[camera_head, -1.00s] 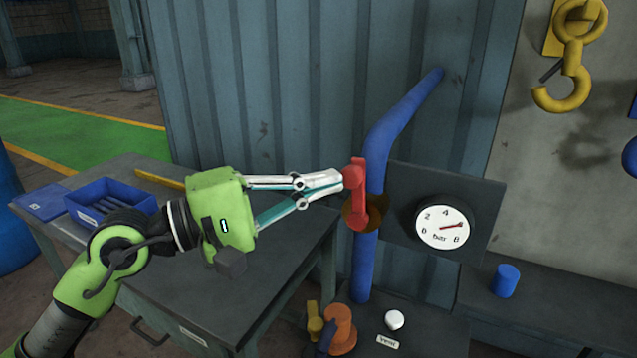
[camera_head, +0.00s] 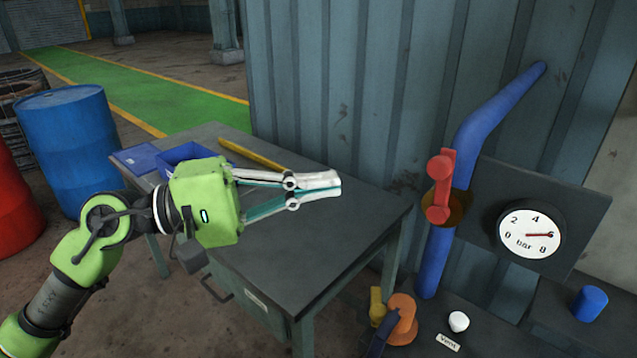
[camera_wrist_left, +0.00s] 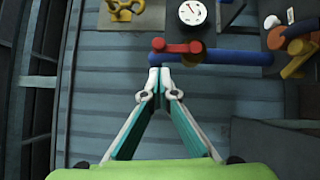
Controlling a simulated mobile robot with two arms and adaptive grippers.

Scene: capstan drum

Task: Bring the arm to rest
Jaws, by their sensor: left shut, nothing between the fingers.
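My left gripper (camera_head: 338,185) is shut and empty in the head view, held over the dark workbench (camera_head: 330,235) and pointing right. In the left wrist view its fingertips (camera_wrist_left: 160,74) meet, with nothing between them. A red valve handle (camera_head: 440,185) on a blue pipe (camera_head: 433,262) stands to the right of the gripper, apart from it in the head view. The handle also shows just beyond the fingertips in the wrist view (camera_wrist_left: 178,47). A pressure gauge (camera_head: 530,233) sits on a dark plate right of the pipe. My right gripper is not in view.
A blue bin (camera_head: 190,156) and a yellow bar (camera_head: 250,153) lie on the workbench's far side. Blue (camera_head: 68,140) and red (camera_head: 12,210) drums stand at left. An orange valve (camera_head: 402,318), a white knob (camera_head: 458,321) and a blue cylinder (camera_head: 590,303) are low at right. A corrugated wall (camera_head: 370,90) stands behind.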

